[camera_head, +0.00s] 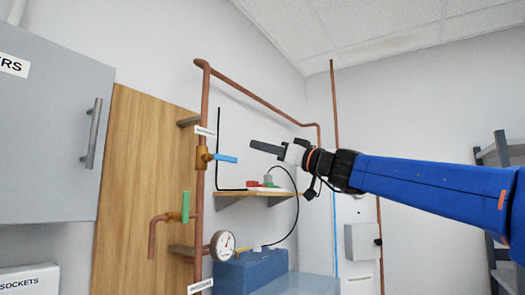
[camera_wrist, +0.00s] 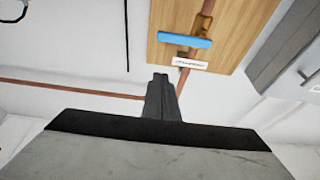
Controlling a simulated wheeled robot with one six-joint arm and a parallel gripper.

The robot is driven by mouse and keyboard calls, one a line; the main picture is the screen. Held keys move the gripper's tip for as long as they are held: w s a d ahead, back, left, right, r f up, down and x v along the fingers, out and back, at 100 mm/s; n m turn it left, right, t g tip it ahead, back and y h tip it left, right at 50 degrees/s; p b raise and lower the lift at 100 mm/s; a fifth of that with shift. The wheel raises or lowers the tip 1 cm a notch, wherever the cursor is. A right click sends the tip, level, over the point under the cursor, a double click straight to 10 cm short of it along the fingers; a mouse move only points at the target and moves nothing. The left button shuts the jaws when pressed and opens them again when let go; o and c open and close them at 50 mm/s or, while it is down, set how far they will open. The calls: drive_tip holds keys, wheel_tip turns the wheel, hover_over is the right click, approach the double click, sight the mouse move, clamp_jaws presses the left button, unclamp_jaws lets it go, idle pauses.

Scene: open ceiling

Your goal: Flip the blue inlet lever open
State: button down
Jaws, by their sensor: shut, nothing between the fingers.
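The blue lever (camera_head: 224,158) sits on a brass valve (camera_head: 202,158) on the vertical copper pipe. It points right, roughly across the pipe. My gripper (camera_head: 252,145) is shut and empty, to the right of the lever's free end and slightly higher in the head view. In the wrist view the blue lever (camera_wrist: 185,40) lies crosswise over the pipe, beyond the shut fingertips (camera_wrist: 160,77). A gap shows between fingertips and lever in both views. A white label (camera_wrist: 178,63) is beside the lever.
A green lever (camera_head: 186,207) and a pressure gauge (camera_head: 222,245) are lower on the pipework. A wooden shelf (camera_head: 245,194) with small items is below my gripper. A grey cabinet (camera_head: 55,130) hangs at left. A black cable hangs from the shelf.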

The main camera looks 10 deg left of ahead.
sight(223, 159)
drive_tip(key=w+a+f, duration=0.1)
drive_tip(key=w+a, duration=0.1)
drive_tip(key=a, duration=0.4)
drive_tip(key=shift+w+f, duration=0.3)
drive_tip(key=shift+f, duration=0.05)
idle(0.4)
idle(0.3)
